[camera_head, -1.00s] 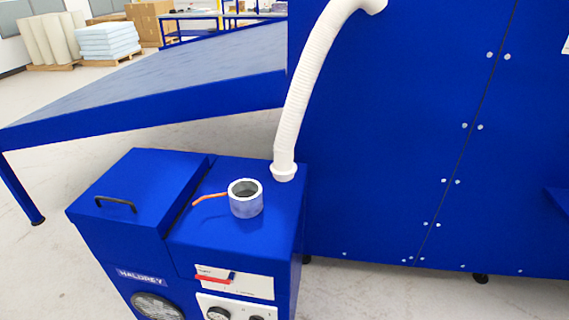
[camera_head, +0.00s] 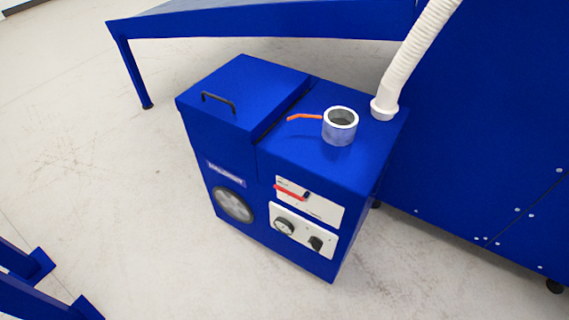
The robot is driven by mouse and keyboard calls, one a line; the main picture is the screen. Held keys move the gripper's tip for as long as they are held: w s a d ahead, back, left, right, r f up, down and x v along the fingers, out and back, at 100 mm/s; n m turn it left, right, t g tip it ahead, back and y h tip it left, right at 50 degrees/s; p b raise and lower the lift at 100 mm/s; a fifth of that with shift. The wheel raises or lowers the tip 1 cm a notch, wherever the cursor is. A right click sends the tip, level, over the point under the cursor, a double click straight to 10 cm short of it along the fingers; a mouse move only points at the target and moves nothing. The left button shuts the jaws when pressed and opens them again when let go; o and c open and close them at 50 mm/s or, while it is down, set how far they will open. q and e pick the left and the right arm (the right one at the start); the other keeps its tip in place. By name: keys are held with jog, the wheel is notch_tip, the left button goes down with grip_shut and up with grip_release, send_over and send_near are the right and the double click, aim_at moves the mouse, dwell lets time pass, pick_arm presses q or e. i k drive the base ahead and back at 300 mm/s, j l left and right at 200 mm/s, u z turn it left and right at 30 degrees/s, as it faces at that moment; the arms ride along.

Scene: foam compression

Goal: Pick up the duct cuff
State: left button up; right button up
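The white corrugated duct (camera_head: 421,45) comes down from the upper right and ends in a wider white cuff (camera_head: 383,109). The cuff is at the back right corner of the blue machine's top; I cannot tell whether it touches the top. A short grey cylindrical collar (camera_head: 340,134) with an open top stands upright on the machine, left of the cuff and apart from it. An orange lever (camera_head: 304,118) sticks out to the collar's left. Neither of my grippers is in view.
The blue machine (camera_head: 305,218) has a black-handled lid, gauge and knob. A tall blue cabinet (camera_head: 470,150) stands to the right, and a blue table (camera_head: 270,22) behind. Blue feet (camera_head: 35,268) show at lower left.

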aim_at(384, 106)
jog(key=i+l+u, duration=0.15)
jog(key=l+u, duration=0.15)
jog(key=l, duration=0.4)
jog(key=i+l+u, duration=0.1)
jog(key=l+u, duration=0.2)
jog(key=l, duration=0.4)
